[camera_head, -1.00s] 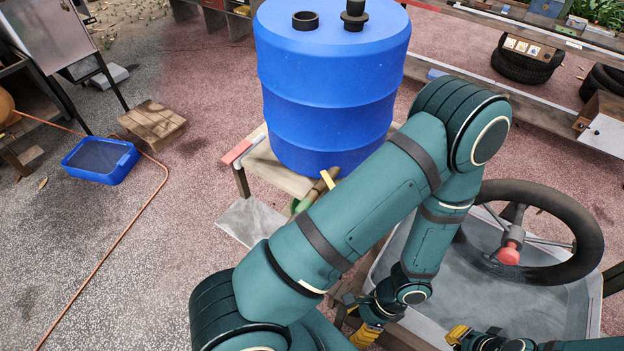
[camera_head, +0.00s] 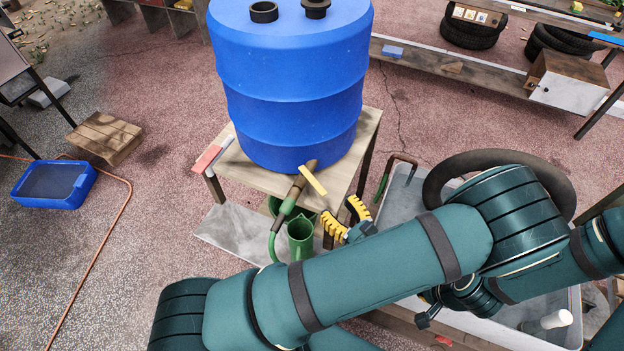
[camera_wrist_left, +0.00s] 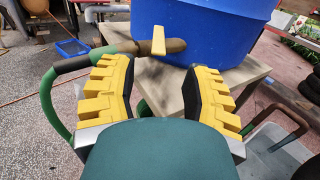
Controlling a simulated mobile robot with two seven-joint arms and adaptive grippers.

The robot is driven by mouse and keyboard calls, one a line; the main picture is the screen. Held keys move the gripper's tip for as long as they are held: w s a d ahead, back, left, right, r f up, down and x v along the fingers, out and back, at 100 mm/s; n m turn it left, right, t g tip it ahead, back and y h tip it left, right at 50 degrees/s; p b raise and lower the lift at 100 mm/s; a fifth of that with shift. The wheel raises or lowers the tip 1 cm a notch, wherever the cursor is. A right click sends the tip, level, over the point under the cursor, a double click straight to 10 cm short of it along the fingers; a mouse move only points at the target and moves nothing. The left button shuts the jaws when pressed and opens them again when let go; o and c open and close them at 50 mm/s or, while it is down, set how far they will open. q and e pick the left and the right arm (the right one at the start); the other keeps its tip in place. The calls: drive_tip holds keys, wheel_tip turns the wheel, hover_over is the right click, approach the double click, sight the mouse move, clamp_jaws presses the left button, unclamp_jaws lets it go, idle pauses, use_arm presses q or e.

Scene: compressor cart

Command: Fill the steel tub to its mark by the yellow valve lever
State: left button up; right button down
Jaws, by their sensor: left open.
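The yellow valve lever (camera_head: 313,180) sits on a brownish valve at the foot of the blue drum. It also shows in the left wrist view (camera_wrist_left: 158,40), where it stands ahead of the gap between my fingers. My left gripper (camera_head: 341,208) is open and empty, just to the right of and nearer than the lever, apart from it. Its yellow fingers spread wide in the left wrist view (camera_wrist_left: 162,78). A grey tub (camera_head: 399,200), apparently the steel tub, stands at the right, partly hidden by my arm. Its mark and water level cannot be seen. My right gripper is not in view.
The blue drum (camera_head: 290,95) stands on a wooden table (camera_head: 368,135). A green hose (camera_head: 273,243) runs from the valve beside a green can (camera_head: 300,240). A dark curved pipe (camera_head: 402,158) hooks at the tub's rim. A dark wheel (camera_head: 445,175) lies over the tub.

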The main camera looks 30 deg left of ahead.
sight(314, 181)
use_arm(q)
drive_tip(key=x, duration=1)
drive_tip(key=shift+a, duration=0.15)
clamp_jaws()
